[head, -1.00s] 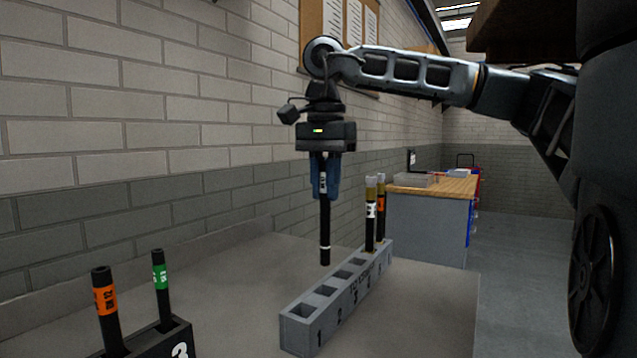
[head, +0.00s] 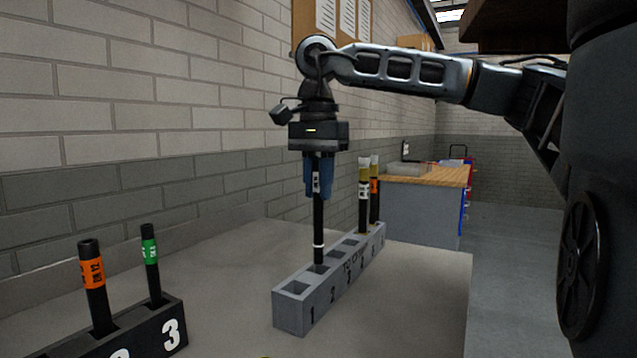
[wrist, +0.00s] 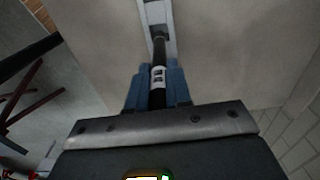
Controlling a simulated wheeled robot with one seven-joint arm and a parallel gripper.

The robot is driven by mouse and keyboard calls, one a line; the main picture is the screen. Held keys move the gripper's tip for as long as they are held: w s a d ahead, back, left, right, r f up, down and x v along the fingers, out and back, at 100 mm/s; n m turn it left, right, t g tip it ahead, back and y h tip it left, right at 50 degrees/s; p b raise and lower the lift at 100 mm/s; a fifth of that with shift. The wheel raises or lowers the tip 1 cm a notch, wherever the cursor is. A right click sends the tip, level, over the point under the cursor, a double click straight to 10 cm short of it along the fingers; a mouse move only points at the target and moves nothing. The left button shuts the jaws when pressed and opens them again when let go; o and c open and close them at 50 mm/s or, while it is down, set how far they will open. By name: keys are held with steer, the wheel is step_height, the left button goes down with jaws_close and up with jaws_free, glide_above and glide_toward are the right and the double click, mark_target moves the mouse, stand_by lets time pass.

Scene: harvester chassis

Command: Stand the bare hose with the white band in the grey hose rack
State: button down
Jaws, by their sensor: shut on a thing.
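The black hose with the white band (head: 319,232) hangs upright in my gripper (head: 318,190), whose blue fingers are shut on its upper part by a white label. It also shows in the wrist view (wrist: 160,50) between the fingers (wrist: 157,80). The grey hose rack (head: 290,315) stands on the bench with a row of square slots, numbered from 1 at the near end. The hose's lower end is at the second slot's mouth. I cannot tell whether its tip is inside or just above.
Two hoses with yellowish tops, one white-labelled (head: 364,200) and one orange-labelled (head: 375,187), stand in the rack's far end. A black rack (head: 150,345) at front left holds an orange-banded hose (head: 92,275) and a green-banded hose (head: 149,255). A brick wall is behind.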

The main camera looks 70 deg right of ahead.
steer(key=shift+f, duration=0.15)
steer(key=shift+f+b, duration=2.8)
steer(key=shift+f, duration=0.75)
steer(key=c, duration=1)
jaws_free()
steer(key=shift+o, duration=0.2)
steer(key=shift+r, duration=0.15)
step_height(320, 180, up, 8)
steer(key=p, duration=0.1)
steer(key=shift+f, duration=0.2)
